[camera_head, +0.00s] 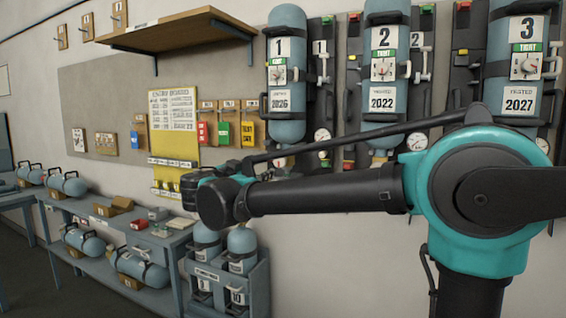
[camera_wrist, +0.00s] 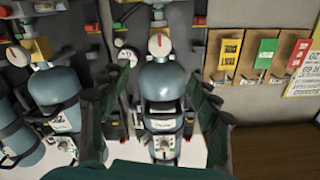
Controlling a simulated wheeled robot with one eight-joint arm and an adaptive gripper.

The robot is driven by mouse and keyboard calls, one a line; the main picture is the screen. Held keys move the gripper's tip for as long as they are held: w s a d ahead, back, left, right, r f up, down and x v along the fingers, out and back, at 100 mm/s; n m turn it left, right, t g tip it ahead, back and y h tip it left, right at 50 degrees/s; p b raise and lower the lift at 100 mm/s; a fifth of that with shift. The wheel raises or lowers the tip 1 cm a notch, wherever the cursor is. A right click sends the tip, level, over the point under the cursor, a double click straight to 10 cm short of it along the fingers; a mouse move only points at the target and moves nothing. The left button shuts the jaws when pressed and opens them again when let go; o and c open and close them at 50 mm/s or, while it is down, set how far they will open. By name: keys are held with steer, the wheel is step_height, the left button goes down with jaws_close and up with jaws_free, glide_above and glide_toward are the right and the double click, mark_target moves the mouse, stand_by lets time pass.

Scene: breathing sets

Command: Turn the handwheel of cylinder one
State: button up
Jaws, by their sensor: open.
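Cylinder one (camera_head: 287,110) is a blue-grey bottle strapped to the wall rack, marked with a 1, a green TIGHT label and a small dial. In the wrist view, which appears upside down, cylinder one (camera_wrist: 163,85) is in the middle. A round white disc with a red mark (camera_wrist: 160,43) sits at its yellow fitting; I cannot tell whether it is the handwheel or a gauge. My gripper (camera_wrist: 158,95) is open, its dark green fingers on either side of the cylinder in that view, with nothing between them visibly held. My arm partly hides the fittings in the head view.
Cylinder two (camera_head: 385,110) and cylinder three (camera_head: 512,100) hang to the right. A wooden shelf (camera_head: 175,30) juts out at upper left. Below are a bench (camera_head: 125,235) with lying cylinders and a crate (camera_head: 255,285) with two upright ones. Coloured tags (camera_wrist: 230,52) hang beside the rack.

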steer(key=x, duration=1.5)
steer(key=shift+w+d+f, duration=0.1)
steer(key=shift+w, duration=0.2)
steer(key=c, duration=1.2)
